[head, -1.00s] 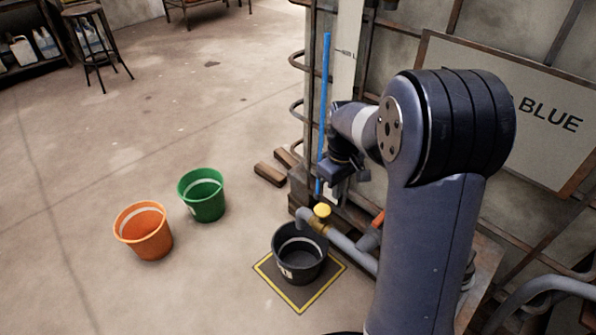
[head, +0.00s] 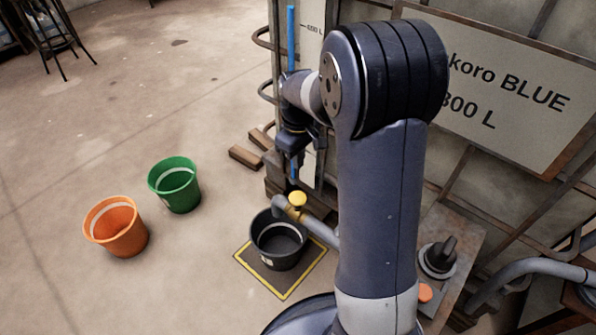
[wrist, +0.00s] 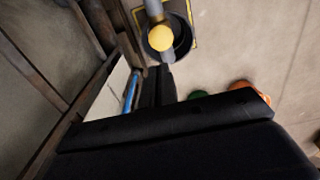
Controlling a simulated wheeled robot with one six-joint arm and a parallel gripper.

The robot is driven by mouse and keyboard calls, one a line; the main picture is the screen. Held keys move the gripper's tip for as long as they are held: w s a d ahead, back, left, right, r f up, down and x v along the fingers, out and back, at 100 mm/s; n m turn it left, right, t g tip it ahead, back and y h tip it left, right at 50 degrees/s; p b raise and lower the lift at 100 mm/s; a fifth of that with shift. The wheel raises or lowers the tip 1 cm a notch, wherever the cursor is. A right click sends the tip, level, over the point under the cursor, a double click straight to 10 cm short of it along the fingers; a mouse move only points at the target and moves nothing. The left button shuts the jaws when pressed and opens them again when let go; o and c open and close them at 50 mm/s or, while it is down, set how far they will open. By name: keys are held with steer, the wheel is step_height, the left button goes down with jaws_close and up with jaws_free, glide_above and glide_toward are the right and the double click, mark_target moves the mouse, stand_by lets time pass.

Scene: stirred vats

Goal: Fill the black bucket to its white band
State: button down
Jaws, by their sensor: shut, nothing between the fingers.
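The black bucket (head: 279,247) stands upright on a yellow-edged square mat (head: 284,292), under the end of a grey spout (head: 318,230). A white band shows on its inner wall, and I see no liquid in it. A yellow knob (head: 298,199) tops the spout. My gripper (head: 293,176) is above and just behind the knob, shut and empty. In the wrist view the shut fingers (wrist: 159,84) point toward the yellow knob (wrist: 161,38), with the black bucket (wrist: 180,38) behind it. I cannot tell whether the fingers touch the knob.
An orange bucket (head: 117,228) and a green bucket (head: 175,186) stand on open floor to the left. A caged vat has a label sign (head: 505,90) and a blue level tube (head: 291,40). A black rotary knob (head: 440,257) and orange button (head: 425,293) sit at right. Wood blocks (head: 246,157) lie near the vat.

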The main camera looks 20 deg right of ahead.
mark_target(299, 198)
step_height(299, 198, down, 13)
steer(key=b, duration=0.5)
steer(key=shift+r, duration=0.15)
steer(key=shift+f, duration=1.2)
steer(key=shift+s+f, duration=0.1)
steer(key=shift+s, duration=0.05)
stand_by(1.2)
